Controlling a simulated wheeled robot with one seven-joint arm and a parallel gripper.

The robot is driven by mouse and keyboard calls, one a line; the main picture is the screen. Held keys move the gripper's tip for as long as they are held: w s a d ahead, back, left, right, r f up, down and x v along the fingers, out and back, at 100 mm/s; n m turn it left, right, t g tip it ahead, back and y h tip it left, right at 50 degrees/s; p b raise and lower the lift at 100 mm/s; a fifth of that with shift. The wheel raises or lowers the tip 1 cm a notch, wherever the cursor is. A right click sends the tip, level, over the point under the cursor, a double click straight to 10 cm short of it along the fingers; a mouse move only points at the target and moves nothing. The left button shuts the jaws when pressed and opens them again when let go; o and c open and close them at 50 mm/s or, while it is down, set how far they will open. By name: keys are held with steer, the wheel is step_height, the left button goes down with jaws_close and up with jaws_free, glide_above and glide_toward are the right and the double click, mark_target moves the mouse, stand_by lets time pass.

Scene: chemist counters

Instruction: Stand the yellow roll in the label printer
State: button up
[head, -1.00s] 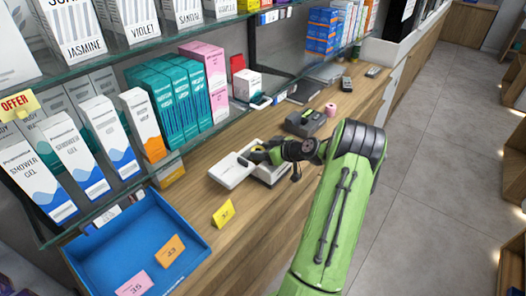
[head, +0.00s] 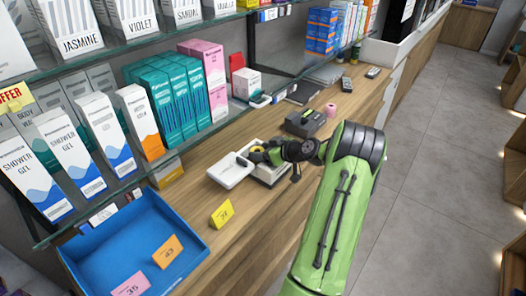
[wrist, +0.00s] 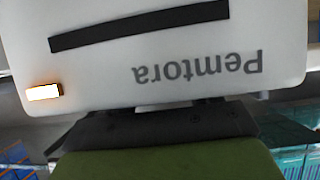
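The label printer (head: 270,180) is a white box on the wooden counter, with its white lid (head: 232,172) swung open to the left. A white printer face with a dark slot, a lit lamp and upside-down "Pemtora" lettering fills the upper wrist view (wrist: 190,60). My gripper (head: 257,155) is at the printer's opening, reaching in from the right. A small yellow roll (head: 258,149) shows among its dark fingers. The fingertips are small and partly hidden, and the wrist view does not show them, so I cannot tell whether they grip the roll or whether it touches the printer.
A dark grey device (head: 305,123) and a pink roll (head: 330,109) are farther along the counter. A yellow card (head: 222,213) stands in front of the lid, and a blue tray (head: 125,240) is at the lower left. Glass shelves with boxes run along the left.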

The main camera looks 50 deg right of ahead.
steer(key=shift+s+a+f, duration=0.2)
steer(key=shift+s+f, duration=0.05)
steer(key=shift+f, duration=0.35)
steer(key=shift+r+p, duration=0.3)
steer(key=shift+p, duration=0.2)
steer(key=w+a+r+p+v, duration=0.1)
steer(key=v, duration=1.1)
steer(key=w+a+r+n+g+y, duration=0.1)
steer(key=w+a+r+g, duration=0.2)
steer(key=a, duration=0.8)
steer(key=w+a+r+n+g, duration=0.1)
steer(key=a+r+g, duration=0.25)
steer(key=a, duration=0.75)
steer(key=s+a+r+m+h, duration=0.1)
steer(key=s+a, duration=0.5)
steer(key=s, duration=0.3)
steer(key=s+a+r+m, duration=0.2)
steer(key=s+a, duration=0.5)
steer(key=s, duration=0.2)
steer(key=shift+r+h, duration=0.2)
steer(key=shift+h, duration=0.2)
